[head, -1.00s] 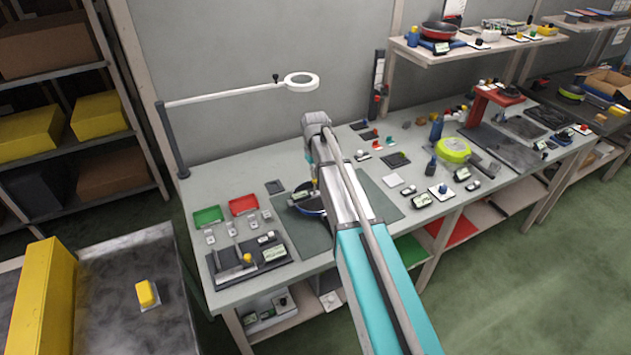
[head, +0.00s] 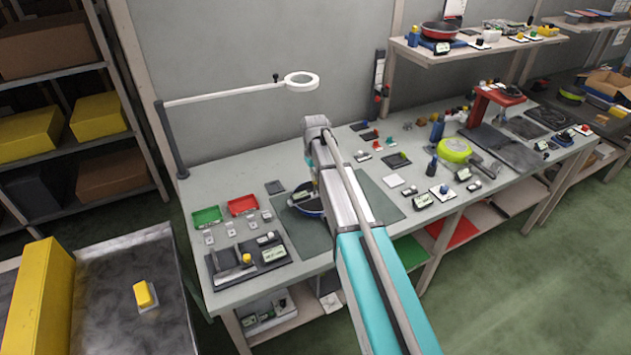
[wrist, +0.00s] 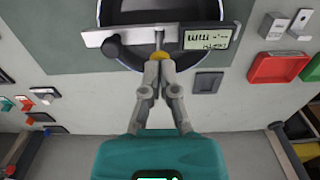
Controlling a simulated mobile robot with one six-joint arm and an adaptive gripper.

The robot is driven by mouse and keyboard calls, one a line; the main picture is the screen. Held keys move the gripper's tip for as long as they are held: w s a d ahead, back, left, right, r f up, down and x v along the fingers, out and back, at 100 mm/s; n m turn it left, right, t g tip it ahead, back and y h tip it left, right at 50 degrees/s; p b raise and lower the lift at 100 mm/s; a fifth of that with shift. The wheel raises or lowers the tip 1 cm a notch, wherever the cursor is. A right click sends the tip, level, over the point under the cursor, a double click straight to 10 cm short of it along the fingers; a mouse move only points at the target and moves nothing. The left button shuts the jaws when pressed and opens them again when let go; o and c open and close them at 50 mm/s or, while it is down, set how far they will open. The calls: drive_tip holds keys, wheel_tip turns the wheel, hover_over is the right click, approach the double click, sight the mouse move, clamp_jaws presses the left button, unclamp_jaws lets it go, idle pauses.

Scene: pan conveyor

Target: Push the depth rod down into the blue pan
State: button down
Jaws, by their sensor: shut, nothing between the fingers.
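The blue pan (wrist: 118,54) lies on a dark green mat, its dark inside partly in view at the top of the wrist view. In the head view the pan (head: 305,203) is partly hidden by my arm. A depth gauge lies across the pan, with a grey bar (wrist: 103,38) and a display (wrist: 207,38). Its thin depth rod (wrist: 159,40) shows at the bar's middle, with a yellow knob (wrist: 158,56) at its near end. My gripper (wrist: 158,63) is shut and empty, its fingertips at the knob. I cannot tell whether they touch it.
A red tray (head: 242,205) and a green tray (head: 207,216) sit left of the mat. A dark fixture (head: 250,259) lies at the bench's front left. A lamp arm (head: 225,93) reaches over the back. A lime-green pan (head: 454,150) and small parts lie right.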

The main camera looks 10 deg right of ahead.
sight(315, 183)
drive_tip(key=shift+f+b, duration=1.75)
drive_tip(key=shift+f, duration=0.05)
idle(0.7)
idle(0.7)
drive_tip(key=shift+r+p, duration=4.55)
drive_tip(key=s+m, duration=0.3)
drive_tip(key=s, duration=2.3)
drive_tip(key=shift+s+d, duration=0.25)
drive_tip(key=shift+d, duration=0.15)
drive_tip(key=shift+w, duration=0.1)
